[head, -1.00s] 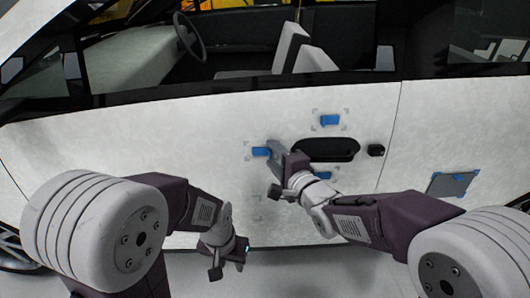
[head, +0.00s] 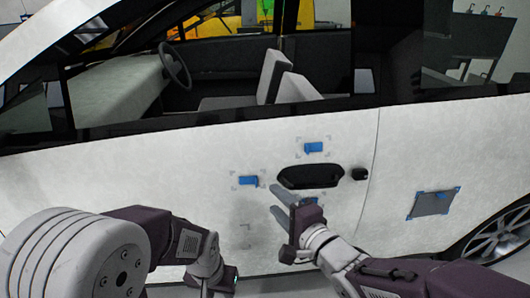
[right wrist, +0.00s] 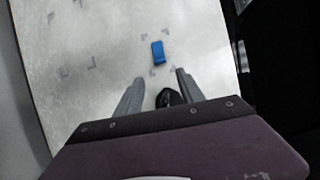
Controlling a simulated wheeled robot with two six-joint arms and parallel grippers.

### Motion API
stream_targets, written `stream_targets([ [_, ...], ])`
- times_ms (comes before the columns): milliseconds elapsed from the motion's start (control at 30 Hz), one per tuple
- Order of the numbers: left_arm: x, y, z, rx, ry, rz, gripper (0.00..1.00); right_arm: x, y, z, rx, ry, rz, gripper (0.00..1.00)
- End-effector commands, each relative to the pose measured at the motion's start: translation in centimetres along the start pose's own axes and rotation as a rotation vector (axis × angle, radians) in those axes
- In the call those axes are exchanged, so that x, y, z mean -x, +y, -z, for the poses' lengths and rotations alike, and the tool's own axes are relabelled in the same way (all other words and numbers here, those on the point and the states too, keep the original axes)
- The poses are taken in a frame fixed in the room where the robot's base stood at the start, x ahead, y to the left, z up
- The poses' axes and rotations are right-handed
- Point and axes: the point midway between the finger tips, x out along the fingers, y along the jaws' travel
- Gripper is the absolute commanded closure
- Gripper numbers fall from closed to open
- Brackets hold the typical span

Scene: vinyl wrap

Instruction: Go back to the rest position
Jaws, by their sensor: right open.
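My right gripper (head: 275,202) is in front of the white car door (head: 130,165), below and left of the black door handle (head: 312,177). In the right wrist view its two fingers (right wrist: 159,80) are apart with nothing held between them. My left gripper (head: 212,282) is low at the bottom edge of the head view, below the right one and to its left. Its fingers are partly cut off, so its opening cannot be told.
Blue tape pieces stick on the door above the handle (head: 314,148) and left of it (head: 248,181), inside corner marks. A grey square patch (head: 430,204) with blue tape is at the right. One blue piece (right wrist: 158,52) shows in the right wrist view.

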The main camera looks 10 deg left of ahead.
Motion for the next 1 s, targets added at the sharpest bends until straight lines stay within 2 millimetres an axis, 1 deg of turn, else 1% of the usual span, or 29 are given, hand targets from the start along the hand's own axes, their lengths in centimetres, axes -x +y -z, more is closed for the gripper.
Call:
stream_targets([
  [67, 0.0, 0.0, 0.0, 0.0, 0.0, 0.0, 0.64, 0.1, 1.0, 1.1, 0.043, 0.031, -0.04, 0.55],
  [133, 0.0, 0.0, 0.0, 0.0, 0.0, 0.0, 0.64, 0.5, 3.5, 3.7, 0.154, 0.095, -0.147, 0.55],
  [167, 0.0, 0.0, 0.0, 0.0, 0.0, 0.0, 0.64, 0.9, 5.1, 5.1, 0.221, 0.125, -0.219, 0.55],
  [200, 0.0, 0.0, 0.0, 0.0, 0.0, 0.0, 0.64, 1.9, 7.5, 7.2, 0.317, 0.158, -0.335, 0.55],
  [233, 0.0, 0.0, 0.0, 0.0, 0.0, 0.0, 0.64, 3.0, 9.4, 8.7, 0.389, 0.17, -0.429, 0.55],
  [267, 0.0, 0.0, 0.0, 0.0, 0.0, 0.0, 0.64, 4.1, 11.1, 9.9, 0.455, 0.17, -0.523, 0.55],
  [300, 0.0, 0.0, 0.0, 0.0, 0.0, 0.0, 0.64, 5.8, 13.3, 11.3, 0.532, 0.154, -0.643, 0.55],
  [333, 0.0, 0.0, 0.0, 0.0, 0.0, 0.0, 0.64, 7.1, 14.9, 12.0, 0.583, 0.129, -0.728, 0.55],
  [367, 0.0, 0.0, 0.0, 0.0, 0.0, 0.0, 0.64, 8.5, 16.3, 12.6, 0.626, 0.098, -0.807, 0.55],
  [400, 0.0, 0.0, 0.0, 0.0, 0.0, 0.0, 0.64, 10.2, 17.9, 13.0, 0.675, 0.045, -0.903, 0.55],
  [467, 0.0, 0.0, 0.0, 0.0, 0.0, 0.0, 0.64, 12.8, 20.0, 13.3, 0.731, -0.05, -1.025, 0.55],
  [500, 0.0, 0.0, 0.0, 0.0, 0.0, 0.0, 0.64, 14.5, 21.2, 13.2, 0.757, -0.122, -1.094, 0.55],
  [567, 0.0, 0.0, 0.0, 0.0, 0.0, 0.0, 0.64, 16.9, 22.7, 12.8, 0.788, -0.24, -1.177, 0.55],
  [600, 0.0, 0.0, 0.0, 0.0, 0.0, 0.0, 0.64, 18.5, 23.5, 12.4, 0.802, -0.326, -1.221, 0.55],
  [667, 0.0, 0.0, 0.0, 0.0, 0.0, 0.0, 0.64, 20.7, 24.5, 11.5, 0.814, -0.462, -1.268, 0.55],
  [700, 1.9, 0.0, 0.1, 0.0, -0.001, 0.0, 0.64, 21.6, 22.8, 11.0, 0.821, -0.507, -1.276, 0.55],
  [733, 3.5, 0.1, 0.3, 0.0, -0.002, 0.0, 0.64, 21.7, 21.1, 10.9, 0.825, -0.502, -1.273, 0.55],
  [867, 7.9, 0.2, 0.8, 0.0, 0.001, 0.0, 0.64, 22.4, 16.8, 10.7, 0.827, -0.5, -1.272, 0.55],
  [967, 11.6, 0.2, 1.2, 0.0, 0.0, 0.0, 0.64, 22.9, 13.1, 10.4, 0.828, -0.5, -1.272, 0.55],
  [1000, 13.3, 0.3, 1.4, 0.0, 0.0, 0.0, 0.64, 23.2, 11.4, 10.3, 0.828, -0.5, -1.272, 0.55],
])
